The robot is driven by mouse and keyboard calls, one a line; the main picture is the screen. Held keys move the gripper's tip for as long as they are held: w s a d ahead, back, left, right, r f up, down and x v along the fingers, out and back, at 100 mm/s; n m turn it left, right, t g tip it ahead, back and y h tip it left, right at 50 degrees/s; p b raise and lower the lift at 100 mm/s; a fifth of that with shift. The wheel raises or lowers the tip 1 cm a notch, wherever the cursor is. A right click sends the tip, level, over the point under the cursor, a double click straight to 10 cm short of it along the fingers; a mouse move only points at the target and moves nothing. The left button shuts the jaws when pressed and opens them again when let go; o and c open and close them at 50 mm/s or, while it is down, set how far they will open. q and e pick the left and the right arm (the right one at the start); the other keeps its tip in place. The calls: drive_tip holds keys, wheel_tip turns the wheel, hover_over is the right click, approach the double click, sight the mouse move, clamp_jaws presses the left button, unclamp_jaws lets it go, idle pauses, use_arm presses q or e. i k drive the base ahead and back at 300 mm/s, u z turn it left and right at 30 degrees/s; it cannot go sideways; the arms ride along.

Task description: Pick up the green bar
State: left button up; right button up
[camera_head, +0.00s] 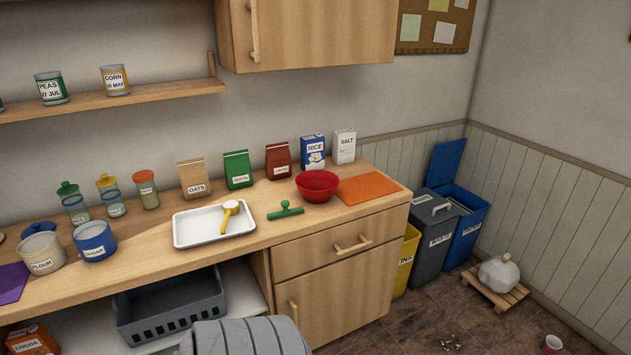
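The green bar (285,213) lies on the wooden counter, between the white tray and the orange mat and in front of the red bowl (317,186). It is a short, thick bar with a small raised knob near its middle. It looks clear of the things around it. Neither of my grippers shows in the head view.
A white tray (183,234) holding a yellow-handled scoop (229,213) is left of the bar. An orange mat (368,188) is at right. Bags and boxes line the wall behind. Jars and canisters stand at left. A grey rounded object (245,338) shows at the bottom.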

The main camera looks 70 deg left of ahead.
sight(285, 204)
drive_tip(key=u, duration=0.2)
drive_tip(key=i, duration=1.45)
drive_tip(key=u, duration=0.75)
drive_tip(key=i, duration=0.9)
drive_tip(key=u, duration=1.6)
drive_tip(key=i, duration=0.75)
drive_tip(key=u, duration=0.65)
